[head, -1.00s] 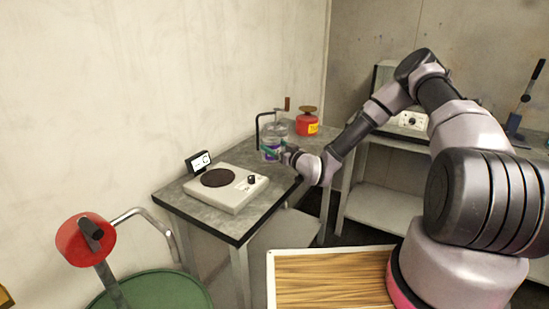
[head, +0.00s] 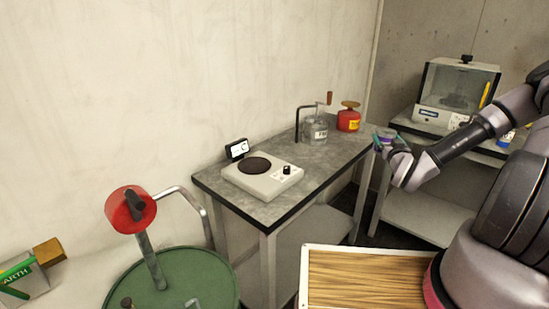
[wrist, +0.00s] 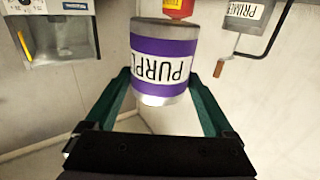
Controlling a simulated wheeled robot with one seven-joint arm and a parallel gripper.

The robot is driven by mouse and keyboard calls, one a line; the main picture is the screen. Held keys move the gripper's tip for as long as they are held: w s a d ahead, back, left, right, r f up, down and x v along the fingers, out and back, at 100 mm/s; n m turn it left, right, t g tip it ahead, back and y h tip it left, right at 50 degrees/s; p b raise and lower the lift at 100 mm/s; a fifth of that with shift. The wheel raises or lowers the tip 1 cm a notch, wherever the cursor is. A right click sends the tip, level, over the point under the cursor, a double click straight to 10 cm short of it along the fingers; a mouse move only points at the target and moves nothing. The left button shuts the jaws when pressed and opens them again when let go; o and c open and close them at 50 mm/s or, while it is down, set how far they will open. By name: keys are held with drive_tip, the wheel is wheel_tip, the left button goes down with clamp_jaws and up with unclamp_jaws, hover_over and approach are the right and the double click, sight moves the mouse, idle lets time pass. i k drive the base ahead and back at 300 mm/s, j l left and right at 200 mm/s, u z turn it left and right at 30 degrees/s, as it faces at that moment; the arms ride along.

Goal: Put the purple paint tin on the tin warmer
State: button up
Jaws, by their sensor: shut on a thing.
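The purple paint tin (wrist: 163,60) has a purple band with a white label reading "PURPL". My gripper (wrist: 160,100) is shut on it in the wrist view, with a green finger on each side. In the head view my gripper (head: 385,143) is at the right, beyond the right end of the grey table, and the tin there is small and mostly hidden. The tin warmer (head: 262,183) is a white box with a dark round plate (head: 255,165) and a black knob. It stands on the near left part of the table, and its plate is bare.
A small display (head: 237,149) stands behind the warmer. A green drum (head: 180,280) is at the lower left. A glass-fronted machine (head: 458,95) stands on the right bench.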

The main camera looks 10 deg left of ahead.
sight(254, 165)
drive_tip(key=l+u, duration=0.45)
drive_tip(key=l, duration=0.25)
drive_tip(key=l+u, duration=0.4)
drive_tip(key=l, duration=0.35)
drive_tip(key=i+l+u, duration=0.2)
drive_tip(key=l, duration=0.15)
drive_tip(key=i+l+u, duration=0.2)
drive_tip(key=l+u, duration=0.25)
drive_tip(key=l, duration=0.25)
drive_tip(key=i+l+u, duration=0.2)
drive_tip(key=l, duration=0.2)
drive_tip(key=l+u, duration=0.2)
drive_tip(key=l, duration=0.2)
drive_tip(key=i+l, duration=0.25)
